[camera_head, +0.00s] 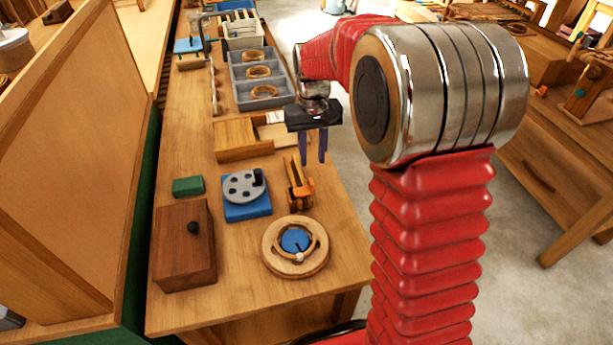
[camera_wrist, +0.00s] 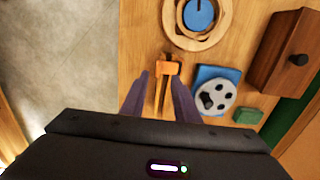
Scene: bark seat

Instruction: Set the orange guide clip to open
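The orange guide clip (camera_head: 299,191) stands on the wooden bench between the blue dial block and the bench's right edge. In the wrist view the clip (camera_wrist: 168,68) shows an orange top with a bar running down between my fingers. I cannot tell from these views whether it is open or closed. My gripper (camera_head: 313,162) is above and just beyond the clip in the head view. Its two purple fingers point down, apart, with nothing held. In the wrist view the gripper's fingertips (camera_wrist: 161,77) lie just short of the orange top.
A blue block with a grey dial (camera_head: 245,188) is left of the clip. A round wooden ring with a blue centre (camera_head: 270,262) is nearer. A dark wooden box (camera_head: 183,250), a green block (camera_head: 187,186), a wooden tray (camera_head: 235,154) and a grey bin (camera_head: 250,101) stand around.

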